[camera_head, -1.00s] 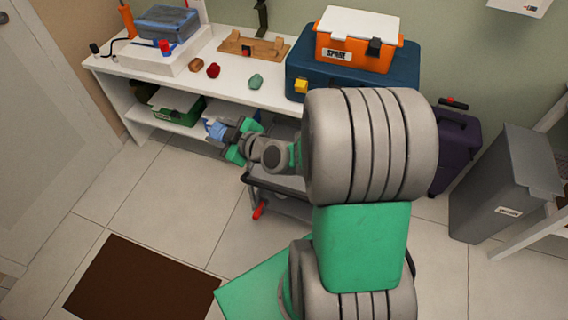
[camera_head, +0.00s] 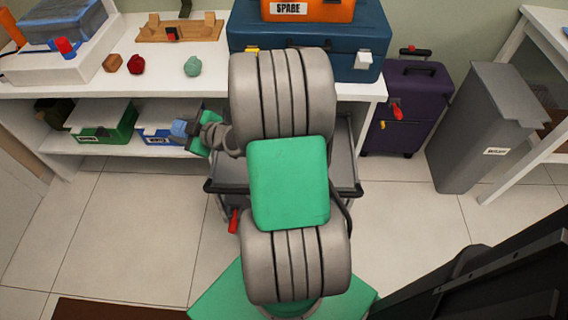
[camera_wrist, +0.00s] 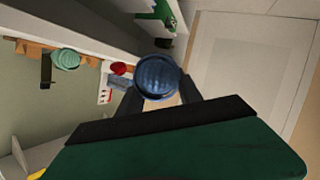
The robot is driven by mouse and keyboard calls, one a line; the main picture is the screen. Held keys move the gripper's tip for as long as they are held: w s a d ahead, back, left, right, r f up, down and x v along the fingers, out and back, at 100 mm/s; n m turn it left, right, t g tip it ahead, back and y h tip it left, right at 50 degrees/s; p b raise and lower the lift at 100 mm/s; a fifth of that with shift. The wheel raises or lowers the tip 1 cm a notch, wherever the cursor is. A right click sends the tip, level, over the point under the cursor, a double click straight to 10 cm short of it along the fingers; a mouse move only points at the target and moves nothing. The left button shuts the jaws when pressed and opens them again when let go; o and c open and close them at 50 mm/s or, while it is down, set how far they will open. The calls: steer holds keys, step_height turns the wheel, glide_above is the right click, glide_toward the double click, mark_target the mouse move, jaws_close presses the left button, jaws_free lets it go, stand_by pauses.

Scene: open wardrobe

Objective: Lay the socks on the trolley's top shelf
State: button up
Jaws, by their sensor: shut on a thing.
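The socks appear as a dark blue ribbed ball (camera_wrist: 157,77) in the wrist view. My gripper (camera_wrist: 160,94) is shut on it, with one dark finger on each side. In the head view the blue bundle (camera_head: 181,128) shows small at the end of my gripper (camera_head: 192,131), left of the trolley and in front of the white bench's lower shelf. The grey trolley (camera_head: 345,160) stands under my arm. My arm hides most of its top shelf, and only strips at the sides and its dark handle show.
The white bench (camera_head: 130,82) holds a wooden rack, a red and a teal lump and a blue toolbox (camera_head: 365,45). Green and blue bins (camera_head: 155,125) sit on its lower shelf. A purple suitcase (camera_head: 405,105) and a grey bin (camera_head: 490,125) stand right. The floor at left is clear.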

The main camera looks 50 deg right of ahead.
steer(key=shift+m+h, duration=0.5)
steer(key=shift+h, duration=0.1)
steer(key=s+d+f+b, duration=0.2)
steer(key=d+f+b, duration=0.2)
steer(key=d+f, duration=0.2)
steer(key=s+d+f+b, duration=0.2)
steer(key=d+f+b, duration=0.3)
steer(key=f, duration=0.3)
steer(key=s+d+f+b, duration=0.2)
steer(key=d+f+b, duration=0.2)
steer(key=d+f, duration=0.3)
steer(key=shift+s+d+f+b, duration=0.25)
steer(key=shift+d+f+b, duration=0.1)
steer(key=shift+d+f, duration=0.05)
steer(key=shift+s+d+f, duration=0.1)
steer(key=shift+d+f, duration=0.1)
steer(key=shift+f, duration=0.05)
steer(key=shift+s+d+f+b, duration=0.15)
steer(key=shift+f+b, duration=0.4)
steer(key=shift+f, duration=0.35)
steer(key=shift+d+f+b, duration=0.15)
steer(key=shift+f+b, duration=0.4)
steer(key=shift+f, duration=0.35)
steer(key=shift+f, duration=0.2)
steer(key=o, duration=1.3)
steer(key=shift+r, duration=0.1)
steer(key=shift+o, duration=0.2)
